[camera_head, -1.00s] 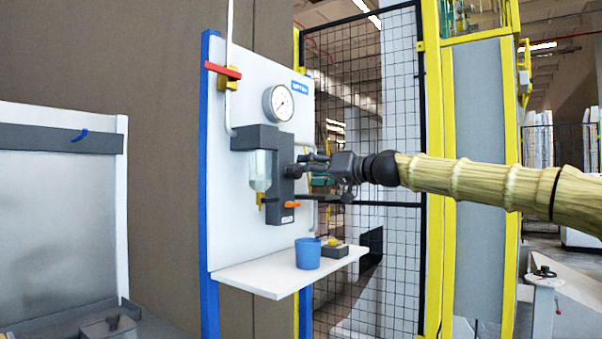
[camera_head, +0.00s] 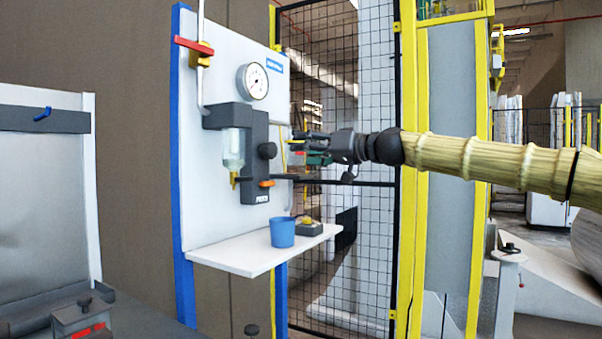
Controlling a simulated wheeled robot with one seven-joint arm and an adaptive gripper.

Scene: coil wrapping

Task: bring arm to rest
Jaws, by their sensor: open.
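My gripper (camera_head: 308,149) is at the end of my arm, which reaches in from the right at about mid-height. The arm wears a ribbed yellowish sleeve (camera_head: 490,165). The jaws are open and point left towards the grey filter unit (camera_head: 255,150) on the white panel.
The white panel (camera_head: 205,80) carries a gauge (camera_head: 252,81) and a red-handled valve (camera_head: 194,46). A shelf (camera_head: 240,262) below holds a blue cup (camera_head: 282,232) and a small dark block (camera_head: 308,228). A mesh fence (camera_head: 340,255) and yellow post (camera_head: 412,230) stand behind my arm.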

